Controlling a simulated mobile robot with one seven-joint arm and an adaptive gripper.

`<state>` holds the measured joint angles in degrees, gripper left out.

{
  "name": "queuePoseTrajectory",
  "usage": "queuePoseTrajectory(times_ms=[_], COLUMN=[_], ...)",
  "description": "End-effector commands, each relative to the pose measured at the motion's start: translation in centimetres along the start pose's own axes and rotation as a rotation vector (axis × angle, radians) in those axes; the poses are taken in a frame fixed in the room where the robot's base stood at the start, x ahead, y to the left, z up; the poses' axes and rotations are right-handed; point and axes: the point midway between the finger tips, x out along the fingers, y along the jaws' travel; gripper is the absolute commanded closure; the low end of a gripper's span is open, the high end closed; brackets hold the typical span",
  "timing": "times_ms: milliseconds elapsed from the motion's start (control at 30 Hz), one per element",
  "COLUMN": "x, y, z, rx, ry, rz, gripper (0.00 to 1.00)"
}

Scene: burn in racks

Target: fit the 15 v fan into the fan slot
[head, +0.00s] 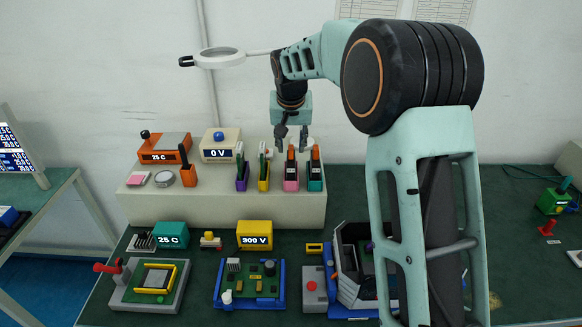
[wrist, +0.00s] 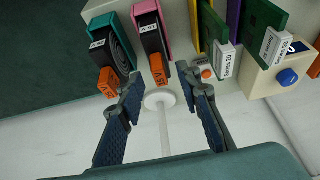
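Two black fans with orange tops stand on the cream shelf: one in a pink holder (head: 291,184), one in a teal holder (head: 315,184). In the wrist view, the pink-edged fan (wrist: 152,35) has an orange end (wrist: 157,69) that seems to read 15 V. My gripper (head: 292,142) points down just above the pink-holder fan. Its fingers (wrist: 159,84) are apart and empty, roughly around the line of the orange end. I cannot make out the fan slot; my arm partly covers an open blue-and-grey case (head: 345,285).
Purple and yellow holders with green boards (head: 263,172) stand left of the fans. A white magnifier lamp (head: 220,58) hangs at upper left. A blue-framed circuit board (head: 250,285), a 300 V box (head: 254,235) and a red-button box (head: 313,287) sit on the green bench.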

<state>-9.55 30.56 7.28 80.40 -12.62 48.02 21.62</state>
Motion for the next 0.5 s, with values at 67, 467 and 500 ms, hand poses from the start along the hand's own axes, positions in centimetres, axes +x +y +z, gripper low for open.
queuePoseTrajectory(times_ms=[67, 467, 500], x=[-0.02, -0.06, -0.07], y=[0.00, 0.00, 0.00], z=[0.00, -0.01, -0.02], rx=[0.000, 0.000, 0.000], ry=[0.000, 0.000, 0.000], rz=[0.000, 0.000, 0.000], gripper=[0.70, 1.00, 1.00])
